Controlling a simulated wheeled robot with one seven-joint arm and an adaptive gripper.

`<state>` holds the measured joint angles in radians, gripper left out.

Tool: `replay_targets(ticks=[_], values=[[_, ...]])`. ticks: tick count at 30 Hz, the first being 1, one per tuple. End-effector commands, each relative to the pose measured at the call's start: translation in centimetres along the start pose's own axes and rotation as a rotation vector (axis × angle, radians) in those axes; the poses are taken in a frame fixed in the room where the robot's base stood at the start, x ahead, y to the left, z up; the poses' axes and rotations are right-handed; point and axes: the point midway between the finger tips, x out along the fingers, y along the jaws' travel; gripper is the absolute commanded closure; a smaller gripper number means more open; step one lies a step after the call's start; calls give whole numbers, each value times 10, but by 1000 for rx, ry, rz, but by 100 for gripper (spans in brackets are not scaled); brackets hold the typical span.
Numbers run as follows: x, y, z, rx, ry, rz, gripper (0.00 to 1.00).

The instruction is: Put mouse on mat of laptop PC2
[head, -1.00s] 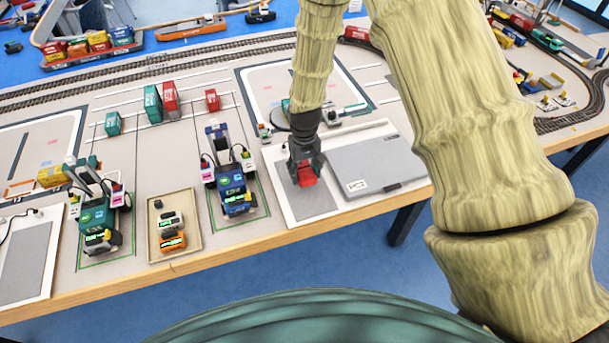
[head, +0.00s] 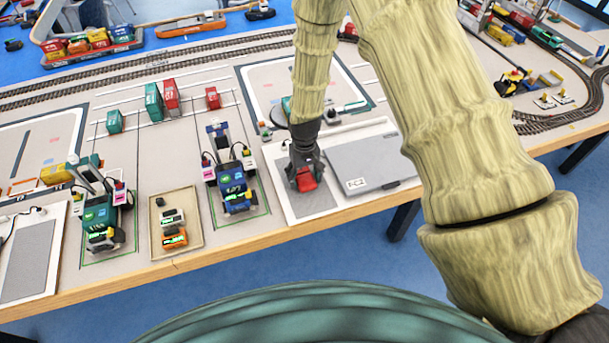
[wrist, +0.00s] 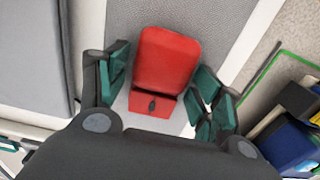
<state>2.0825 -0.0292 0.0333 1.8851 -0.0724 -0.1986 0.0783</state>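The red mouse (wrist: 166,60) lies between the fingers of my gripper (wrist: 162,82) in the wrist view. A narrow gap shows between the left finger and the mouse; the right finger is close beside it or touching. My gripper (head: 305,180) looks open around the mouse (head: 307,180) in the head view. Both are over the grey mat (head: 305,206), left of the closed grey laptop PC2 (head: 372,160). The mat (wrist: 190,14) is behind the mouse in the wrist view. The mouse seems to rest on it, but its underside is hidden.
A blue straddle carrier (head: 232,185) stands left of the mat. A shallow tray (head: 194,243) with small devices is farther left. Another mat (head: 28,262) lies at the table's left end. The wooden table edge (head: 265,238) is close in front.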

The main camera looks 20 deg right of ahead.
Motion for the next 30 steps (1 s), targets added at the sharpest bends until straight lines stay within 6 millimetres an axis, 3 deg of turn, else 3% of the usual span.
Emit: replay_targets(ticks=[14, 30], values=[[-6, 0, 0, 0, 1, 0, 25], [-65, 0, -1, 0, 3, 0, 25]])
